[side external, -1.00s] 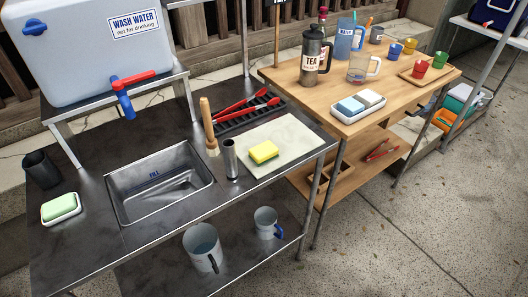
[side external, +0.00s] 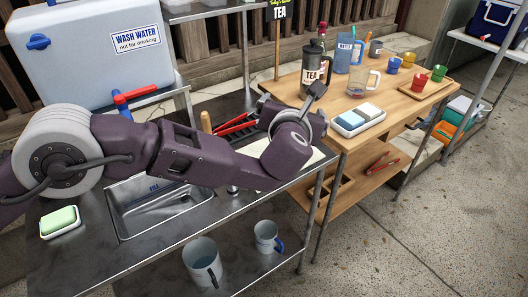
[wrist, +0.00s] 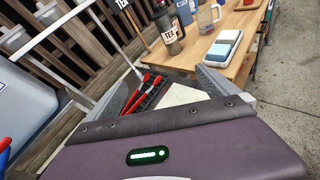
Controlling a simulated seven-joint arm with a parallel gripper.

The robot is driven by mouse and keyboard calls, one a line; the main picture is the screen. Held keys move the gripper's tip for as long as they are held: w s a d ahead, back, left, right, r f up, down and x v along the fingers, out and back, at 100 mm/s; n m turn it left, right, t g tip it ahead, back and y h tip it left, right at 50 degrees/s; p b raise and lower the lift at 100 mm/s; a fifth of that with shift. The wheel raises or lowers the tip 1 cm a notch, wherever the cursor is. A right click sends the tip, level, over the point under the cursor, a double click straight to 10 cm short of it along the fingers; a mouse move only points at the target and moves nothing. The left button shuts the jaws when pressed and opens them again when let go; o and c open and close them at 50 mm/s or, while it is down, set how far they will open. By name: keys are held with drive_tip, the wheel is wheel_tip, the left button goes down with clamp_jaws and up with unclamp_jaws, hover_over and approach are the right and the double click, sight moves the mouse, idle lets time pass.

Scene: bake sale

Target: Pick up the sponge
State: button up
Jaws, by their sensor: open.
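The yellow sponge, lying on the pale board in the earlier side view, is hidden behind my arm now. A strip of that pale board (side external: 316,158) shows right of my arm in the side view, and part of it (wrist: 182,96) shows between my fingers in the wrist view, with no sponge visible there. My gripper (wrist: 158,88) is open, its grey fingers spread wide with nothing seen between them. Its fingers are not clearly visible in the side view. A green block (side external: 59,220), sponge or soap, lies in a white dish at left.
Red tongs (side external: 235,124) lie on a dark rack behind my arm. The sink (side external: 150,210) is left of the board. A wooden table (side external: 345,132) to the right holds a tea press (side external: 313,72), mugs and a white tray (side external: 375,125) with blue and white blocks.

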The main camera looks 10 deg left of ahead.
drive_tip(key=s+a+f+n+g+y, duration=0.1)
drive_tip(key=s+f+n+y, duration=0.15)
drive_tip(key=f, duration=0.45)
drive_tip(key=s+a+f+n+g+y, duration=0.1)
drive_tip(key=s+a+f+n+y, duration=0.1)
drive_tip(key=s+f+n, duration=0.35)
drive_tip(key=shift+m, duration=0.7)
drive_tip(key=x, duration=0.2)
drive_tip(key=f+x, duration=0.1)
drive_tip(key=x, duration=0.5)
drive_tip(key=shift+s+d+f, duration=0.1)
drive_tip(key=shift+s+f, duration=0.05)
drive_tip(key=shift+f, duration=0.3)
drive_tip(key=shift+w+f, duration=0.15)
drive_tip(key=shift+w, duration=0.3)
drive_tip(key=c, duration=1.4)
